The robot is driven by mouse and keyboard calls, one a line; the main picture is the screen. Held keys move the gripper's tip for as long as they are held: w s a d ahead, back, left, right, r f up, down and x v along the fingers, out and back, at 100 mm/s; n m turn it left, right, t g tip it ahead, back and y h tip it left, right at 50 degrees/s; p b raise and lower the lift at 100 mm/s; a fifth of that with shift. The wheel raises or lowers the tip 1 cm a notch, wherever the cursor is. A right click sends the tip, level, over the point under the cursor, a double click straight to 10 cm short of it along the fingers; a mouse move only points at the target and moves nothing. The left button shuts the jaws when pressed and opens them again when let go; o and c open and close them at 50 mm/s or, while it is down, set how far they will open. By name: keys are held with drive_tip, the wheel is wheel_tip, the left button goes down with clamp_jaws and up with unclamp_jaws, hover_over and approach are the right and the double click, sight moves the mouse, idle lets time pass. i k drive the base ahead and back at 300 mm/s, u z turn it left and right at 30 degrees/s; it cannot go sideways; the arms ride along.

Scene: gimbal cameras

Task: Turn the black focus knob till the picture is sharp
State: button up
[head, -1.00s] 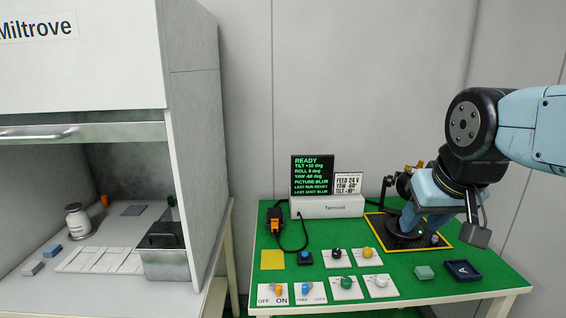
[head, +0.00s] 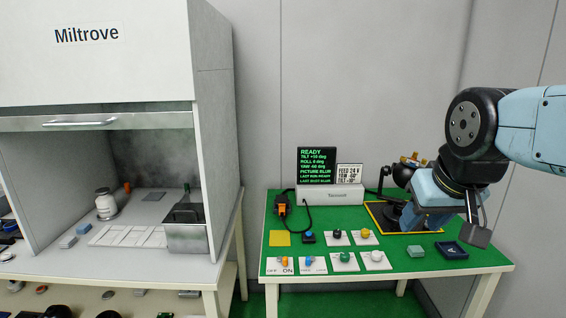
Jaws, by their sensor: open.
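A black knob (head: 337,233) sits on a small white plate on the green-topped table (head: 420,262); its label is too small to read. The screen (head: 317,166) reads READY, PICTURE BLUR and LAST SHOT BLUR, with tilt, roll and yaw lines.
Yellow (head: 365,232), green (head: 345,257) and white (head: 377,255) knobs sit close around the black one. Switches (head: 283,262) are at front left. A green block (head: 415,251) and dark tray (head: 451,250) lie front right. A fume hood (head: 120,125) stands left.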

sight(337, 233)
drive_tip(key=u, duration=0.1)
drive_tip(key=i, duration=0.95)
drive_tip(key=z, duration=0.1)
